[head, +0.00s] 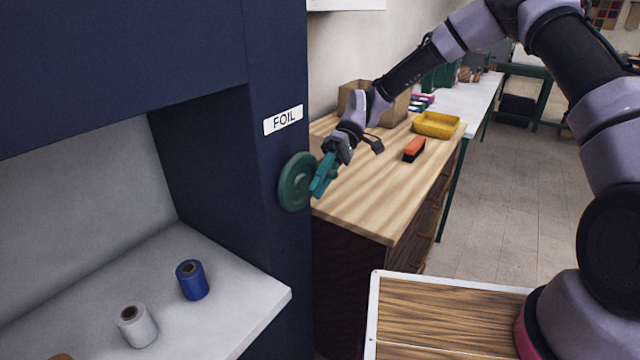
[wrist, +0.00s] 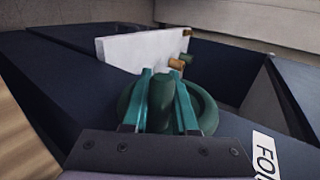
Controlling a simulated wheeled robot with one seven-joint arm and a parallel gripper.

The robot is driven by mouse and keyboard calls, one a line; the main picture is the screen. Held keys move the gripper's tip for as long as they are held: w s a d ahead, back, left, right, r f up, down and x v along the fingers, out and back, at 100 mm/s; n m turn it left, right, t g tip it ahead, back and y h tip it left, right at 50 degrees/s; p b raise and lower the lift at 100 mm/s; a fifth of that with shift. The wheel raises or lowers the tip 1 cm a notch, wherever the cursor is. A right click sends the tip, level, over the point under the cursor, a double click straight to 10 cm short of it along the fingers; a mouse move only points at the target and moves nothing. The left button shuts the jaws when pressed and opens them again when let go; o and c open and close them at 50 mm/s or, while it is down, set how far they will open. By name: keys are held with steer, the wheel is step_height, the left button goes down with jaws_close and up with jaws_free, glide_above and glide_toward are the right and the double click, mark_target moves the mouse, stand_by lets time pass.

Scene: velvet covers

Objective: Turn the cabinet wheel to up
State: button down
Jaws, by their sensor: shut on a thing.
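The cabinet wheel (head: 293,184) is a dark green round handwheel on the front edge of the dark blue cabinet (head: 270,60), below a white FOIL label (head: 283,120). My gripper (head: 321,178) reaches it from the right with teal fingers. In the wrist view, the fingers (wrist: 162,100) stand on both sides of a green grip on the wheel (wrist: 205,105) and are shut on it. The grip's lower part is hidden by my gripper's body. The label shows partly at the right edge of the wrist view (wrist: 265,150).
A white shelf (head: 235,300) in the cabinet holds a blue spool (head: 191,280) and a white spool (head: 136,326). A wooden workbench (head: 375,205) stands right of the wheel with a yellow tray (head: 436,124), an orange-black brush (head: 414,149) and a cardboard box (head: 395,108).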

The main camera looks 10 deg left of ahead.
steer(key=shift+s+d+f, duration=0.15)
steer(key=shift+f, duration=0.05)
steer(key=c, duration=0.7)
jaws_free()
steer(key=shift+r, duration=0.15)
steer(key=v, duration=1)
steer(key=shift+w, duration=0.45)
steer(key=shift+r, duration=0.15)
